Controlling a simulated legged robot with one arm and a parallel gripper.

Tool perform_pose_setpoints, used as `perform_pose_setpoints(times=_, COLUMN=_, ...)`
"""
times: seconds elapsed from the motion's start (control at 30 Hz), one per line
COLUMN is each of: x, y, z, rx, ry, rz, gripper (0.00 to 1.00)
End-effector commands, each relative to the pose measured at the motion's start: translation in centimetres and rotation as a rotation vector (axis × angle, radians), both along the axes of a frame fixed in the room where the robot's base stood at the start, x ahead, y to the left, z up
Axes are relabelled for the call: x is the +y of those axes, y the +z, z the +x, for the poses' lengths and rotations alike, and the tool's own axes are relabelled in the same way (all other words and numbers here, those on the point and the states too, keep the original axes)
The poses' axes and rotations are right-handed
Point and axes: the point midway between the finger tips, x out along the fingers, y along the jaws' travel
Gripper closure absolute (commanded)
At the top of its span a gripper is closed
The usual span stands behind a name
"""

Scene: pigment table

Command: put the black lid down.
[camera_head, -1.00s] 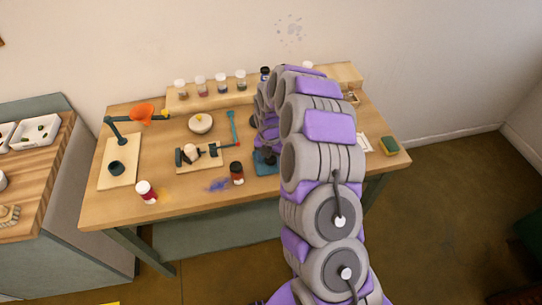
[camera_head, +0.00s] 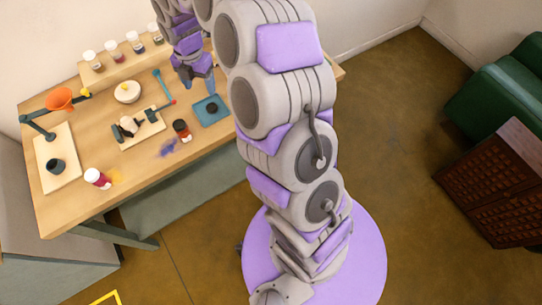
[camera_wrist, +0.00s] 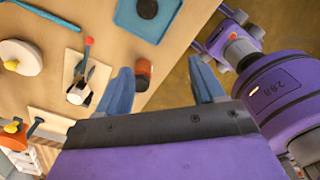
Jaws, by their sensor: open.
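The black lid (camera_head: 212,107) lies on the blue tray (camera_head: 222,118) at the right part of the table. In the wrist view the lid (camera_wrist: 147,8) shows at the top edge, resting inside the blue tray (camera_wrist: 128,22). My gripper (camera_head: 198,84) is raised above and behind the tray, apart from the lid. In the wrist view its two blue fingers stand wide apart with nothing between them, so my gripper (camera_wrist: 162,78) is open and empty.
A dark jar with a red-brown band (camera_head: 181,129) stands left of the tray. Several jars line the back shelf.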

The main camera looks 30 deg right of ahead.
Motion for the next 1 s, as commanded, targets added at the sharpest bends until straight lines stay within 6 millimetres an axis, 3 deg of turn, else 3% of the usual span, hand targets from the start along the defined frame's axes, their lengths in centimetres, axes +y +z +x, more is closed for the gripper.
perform_pose_setpoints(times=0.03, x=0.3, y=1.8, z=-1.5, rx=0.000, ry=-0.087, rz=0.006, gripper=0.32)
perform_pose_setpoints(times=0.13, x=0.8, y=4.2, z=-4.9, rx=0.020, ry=-0.282, rz=0.010, gripper=0.32)
perform_pose_setpoints(times=0.4, x=0.8, y=9.0, z=-14.7, rx=0.072, ry=-0.841, rz=-0.025, gripper=0.32)
perform_pose_setpoints(times=0.6, x=0.1, y=10.9, z=-22.4, rx=0.097, ry=-1.287, rz=-0.080, gripper=0.32)
perform_pose_setpoints(times=0.8, x=-0.9, y=11.4, z=-30.1, rx=0.107, ry=-1.755, rz=-0.144, gripper=0.32)
perform_pose_setpoints(times=1.0, x=-1.4, y=11.0, z=-35.7, rx=0.107, ry=-2.121, rz=-0.192, gripper=0.32)
